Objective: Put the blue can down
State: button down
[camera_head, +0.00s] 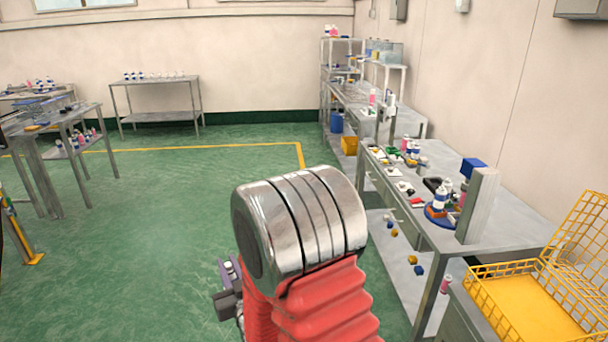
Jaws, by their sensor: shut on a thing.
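My own arm fills the lower middle of the view, with a red ribbed sleeve and a shiny metal joint. A small dark and purple part shows at the left side of the arm, low in the picture. I cannot tell what it is. My gripper's fingertips do not show; the arm may hide them. I cannot make out a blue can held by the gripper. Small bottles and cans stand on the right workbench (512,222), some white and blue, too small to tell apart.
A yellow wire basket (530,312) stands at the lower right. A blue box (473,167) is by a grey post (478,205) on the bench. A blue bin (336,122) and yellow bin (349,145) stand farther back. Tables stand at left. The green floor (150,230) is open between.

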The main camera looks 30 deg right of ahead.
jog(key=s+d+r+m+g+h, duration=0.2)
jog(key=s+d+m+h, duration=0.15)
jog(key=d, duration=0.95)
jog(key=s+d+r+m+g+h, duration=0.25)
jog(key=s+d+h, duration=0.2)
jog(key=d, duration=0.75)
jog(key=s+d+r+m+g+h, duration=0.25)
jog(key=d+h, duration=0.25)
jog(key=d, duration=0.8)
jog(key=s+d+r+m+g+h, duration=0.1)
jog(key=s+d+r+m+g, duration=0.1)
jog(key=s+d, duration=0.5)
jog(key=s+d+r+m+g+h, duration=0.2)
jog(key=s+d+m+g, duration=0.2)
jog(key=s, duration=1.1)
jog(key=s+d+r+m+g+h, duration=0.1)
jog(key=s+d+g, duration=0.4)
jog(key=s+d, duration=0.6)
jog(key=r+m, duration=0.1)
jog(key=m, duration=0.1)
jog(key=shift+s+m+g+h, duration=0.15)
jog(key=shift+m+g+h, duration=0.15)
jog(key=shift+m, duration=0.05)
